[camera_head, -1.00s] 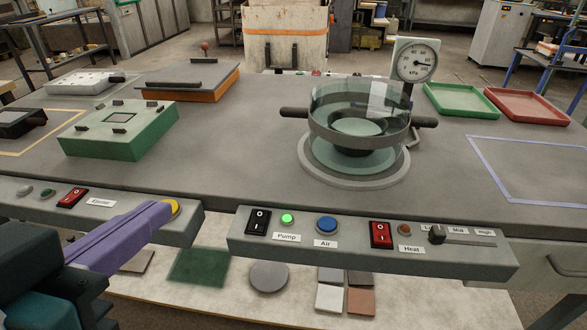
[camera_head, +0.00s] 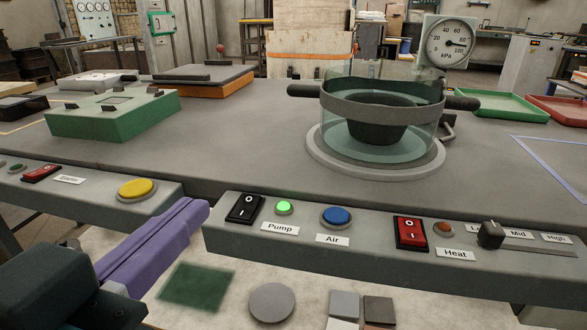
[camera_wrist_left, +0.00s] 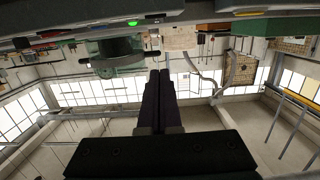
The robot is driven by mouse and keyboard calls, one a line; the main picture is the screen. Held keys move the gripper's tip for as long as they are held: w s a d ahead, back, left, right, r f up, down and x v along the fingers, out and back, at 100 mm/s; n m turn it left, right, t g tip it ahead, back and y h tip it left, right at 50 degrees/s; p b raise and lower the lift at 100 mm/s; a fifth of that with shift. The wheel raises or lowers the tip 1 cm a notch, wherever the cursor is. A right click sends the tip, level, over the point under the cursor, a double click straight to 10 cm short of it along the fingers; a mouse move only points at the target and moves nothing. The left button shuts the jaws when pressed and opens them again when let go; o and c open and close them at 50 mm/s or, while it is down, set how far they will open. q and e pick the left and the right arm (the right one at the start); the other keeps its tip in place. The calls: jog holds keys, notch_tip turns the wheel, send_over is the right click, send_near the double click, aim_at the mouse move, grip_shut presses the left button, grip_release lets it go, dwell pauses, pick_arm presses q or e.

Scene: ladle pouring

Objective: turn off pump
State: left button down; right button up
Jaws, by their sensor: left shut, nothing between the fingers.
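The black pump rocker switch (camera_head: 245,208), marked O and I, sits at the left end of the right front panel. The green pump light (camera_head: 284,207) beside it is lit, above a label reading Pump. The light also shows near the top of the left wrist view (camera_wrist_left: 132,23). My left gripper (camera_head: 200,208), purple and shut with nothing in it, is just left of the switch and looks apart from it. In the left wrist view its dark fingers (camera_wrist_left: 158,80) are pressed together. My right gripper is not in view.
A yellow button (camera_head: 137,188) is on the left panel. A glass chamber (camera_head: 382,120) and a kPa gauge (camera_head: 451,42) stand behind.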

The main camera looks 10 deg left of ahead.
pick_arm(q)
jog(key=b, duration=0.2)
send_over(239, 215)
jog(key=shift+s+f, duration=0.3)
jog(key=shift+f, duration=0.35)
jog(key=f, duration=0.1)
jog(key=f+b, duration=0.1)
jog(key=shift+w+f, duration=0.3)
jog(key=shift+f, duration=0.05)
jog(key=shift+f+b, duration=0.5)
jog(key=shift+f, duration=0.15)
